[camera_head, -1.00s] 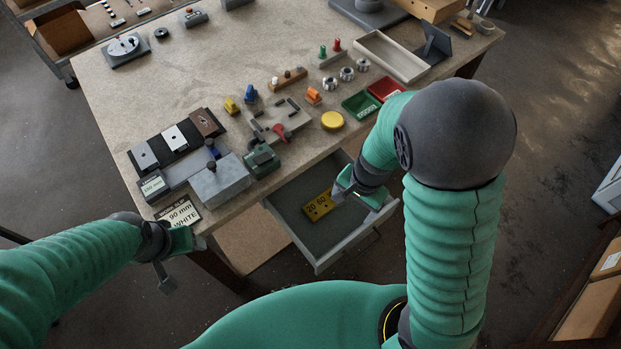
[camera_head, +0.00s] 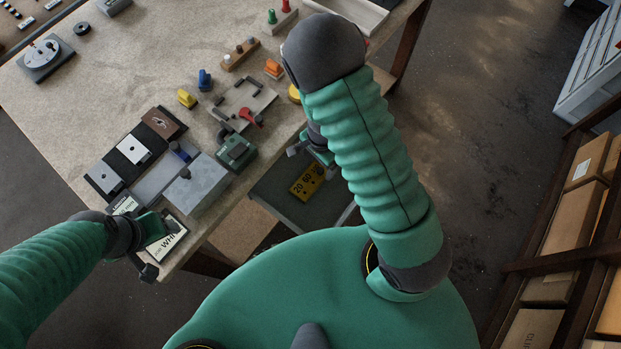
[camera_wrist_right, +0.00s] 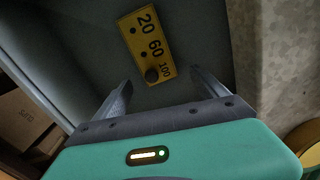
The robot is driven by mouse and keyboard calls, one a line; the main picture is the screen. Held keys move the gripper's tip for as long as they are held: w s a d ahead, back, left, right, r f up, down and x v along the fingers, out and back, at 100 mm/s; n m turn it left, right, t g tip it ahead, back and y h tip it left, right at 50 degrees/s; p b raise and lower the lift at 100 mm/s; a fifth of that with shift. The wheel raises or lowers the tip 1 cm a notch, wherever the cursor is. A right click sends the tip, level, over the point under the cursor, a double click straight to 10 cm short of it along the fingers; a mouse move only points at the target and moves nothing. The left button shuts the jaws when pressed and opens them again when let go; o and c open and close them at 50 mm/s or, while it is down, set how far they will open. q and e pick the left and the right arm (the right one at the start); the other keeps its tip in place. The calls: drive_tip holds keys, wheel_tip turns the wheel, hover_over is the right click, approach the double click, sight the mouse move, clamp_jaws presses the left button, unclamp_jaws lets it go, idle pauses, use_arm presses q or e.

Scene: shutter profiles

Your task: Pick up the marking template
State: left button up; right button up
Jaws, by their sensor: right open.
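The marking template is a yellow plate with the numbers 20, 60 and 100, several dark holes and a dark round knob (camera_head: 306,182). It lies on the grey floor of the open drawer (camera_head: 272,190). In the right wrist view the template (camera_wrist_right: 146,45) lies just beyond the fingertips. My right gripper (camera_wrist_right: 160,85) is open and empty, its two fingers apart on either side of the template's knob end. In the head view my right gripper (camera_head: 318,152) is partly hidden by its arm. My left gripper (camera_head: 152,250) is by the table's front left corner; its jaws are unclear.
The workbench (camera_head: 110,85) stands beyond the drawer. A grey block (camera_head: 200,188), a green device (camera_head: 236,150) and a slotted fixture (camera_head: 245,100) sit near its front edge. A shelf with cardboard boxes (camera_head: 562,225) stands at the right.

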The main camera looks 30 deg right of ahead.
sight(316, 172)
drive_tip(key=f, duration=0.1)
drive_tip(key=f+b, duration=0.1)
drive_tip(key=f, duration=0.2)
drive_tip(key=shift+s+a, duration=0.2)
drive_tip(key=shift+a, duration=0.1)
drive_tip(key=shift+d+f, duration=0.1)
drive_tip(key=shift+f, duration=0.15)
drive_tip(key=shift+w+d+f, duration=0.1)
drive_tip(key=shift+w+d, duration=0.15)
drive_tip(key=shift+d, duration=0.25)
drive_tip(key=c, duration=0.4)
drive_tip(key=shift+s+a, duration=0.1)
drive_tip(key=shift+a, duration=0.25)
drive_tip(key=c, duration=0.7)
drive_tip(key=shift+a, duration=0.1)
drive_tip(key=c, duration=0.4)
drive_tip(key=shift+c, duration=0.2)
